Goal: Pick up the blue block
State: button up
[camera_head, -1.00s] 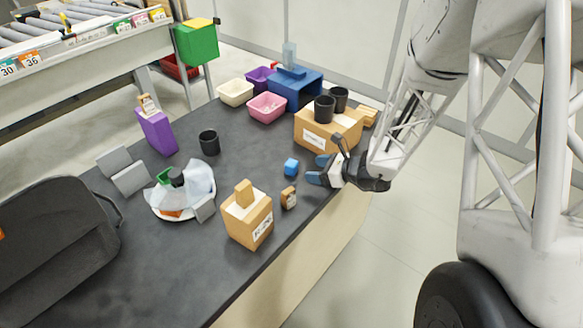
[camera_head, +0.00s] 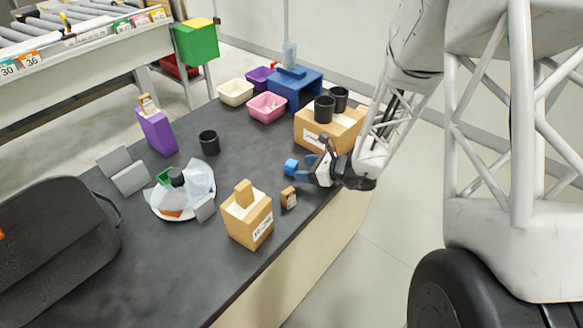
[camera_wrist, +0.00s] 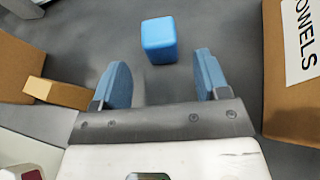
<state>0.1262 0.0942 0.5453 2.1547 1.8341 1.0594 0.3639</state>
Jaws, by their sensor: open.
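The blue block (camera_head: 290,167) lies on the dark tabletop (camera_head: 105,245), in front of the cardboard box with the black cups. My gripper (camera_head: 305,168) is low over the table at the block's right. In the wrist view the blue block (camera_wrist: 159,39) sits ahead of my gripper (camera_wrist: 162,82), roughly centred between its two blue fingers and just beyond their tips. The fingers are open, with nothing between them. In the head view the fingertips partly overlap the block's right side; the wrist view shows a gap.
A cardboard box (camera_head: 313,140) with black cups stands behind the gripper. A small brown block (camera_head: 289,198) and a taller carton (camera_head: 247,222) stand nearer the front. A black cup (camera_head: 209,142) is to the left. Bare table lies between the block and this cup.

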aim_at(297, 167)
jog(key=shift+x, duration=1.75)
jog(key=shift+c, duration=0.5)
jog(key=c, duration=0.9)
jog(key=shift+r, duration=0.1)
jog(key=shift+r, duration=4.9)
